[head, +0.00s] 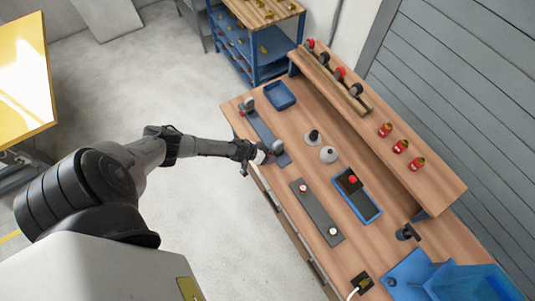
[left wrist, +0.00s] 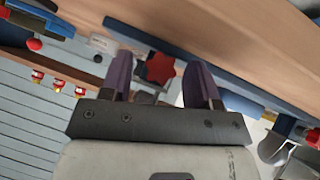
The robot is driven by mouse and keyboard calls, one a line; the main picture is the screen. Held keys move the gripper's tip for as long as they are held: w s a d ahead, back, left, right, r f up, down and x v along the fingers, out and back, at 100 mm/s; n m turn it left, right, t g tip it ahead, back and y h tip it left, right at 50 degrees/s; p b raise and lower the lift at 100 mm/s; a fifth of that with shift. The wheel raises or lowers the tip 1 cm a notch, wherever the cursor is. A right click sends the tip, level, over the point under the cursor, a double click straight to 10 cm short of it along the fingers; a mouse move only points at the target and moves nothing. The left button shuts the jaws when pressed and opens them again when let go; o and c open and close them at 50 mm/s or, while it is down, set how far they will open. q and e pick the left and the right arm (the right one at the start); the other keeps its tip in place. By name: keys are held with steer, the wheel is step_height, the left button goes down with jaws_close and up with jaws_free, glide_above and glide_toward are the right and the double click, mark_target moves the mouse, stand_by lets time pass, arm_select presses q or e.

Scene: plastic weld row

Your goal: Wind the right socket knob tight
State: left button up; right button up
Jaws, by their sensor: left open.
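A long dark plate (head: 264,130) lies along the bench's near edge, with one round grey socket (head: 249,103) at its far end and another grey socket (head: 278,147) at its near end. My left gripper (head: 263,157) is beside the near-end socket. In the left wrist view, a red star-shaped knob (left wrist: 160,67) sits between the open fingers of my left gripper (left wrist: 162,82). Space shows on both sides of the knob. In the head view the gripper mostly hides this knob. Another red knob (head: 241,113) is by the far-end socket. My right gripper is not in view.
A grey plate (head: 318,214) and a blue tray (head: 364,208) with a red button (head: 352,179) lie nearby. Two cone-shaped pieces, one grey (head: 328,154), stand behind the gripper. A raised shelf (head: 390,125) holds red bottles. The floor (head: 170,90) left of the bench is clear.

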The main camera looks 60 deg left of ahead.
arm_select(q)
steer(key=shift+c, duration=0.5)
steer(key=c, duration=0.8)
steer(key=shift+s+d+r+y+p, duration=0.15)
steer(key=shift+y+p, duration=0.15)
steer(key=shift+p, duration=0.2)
steer(key=shift+m+y+p, duration=0.3)
steer(key=shift+y, duration=0.1)
steer(key=shift+d+y, duration=0.15)
steer(key=shift+y, duration=0.25)
steer(key=shift+f+m+y, duration=0.2)
steer(key=shift+m+y, duration=0.5)
steer(key=shift+y, duration=0.5)
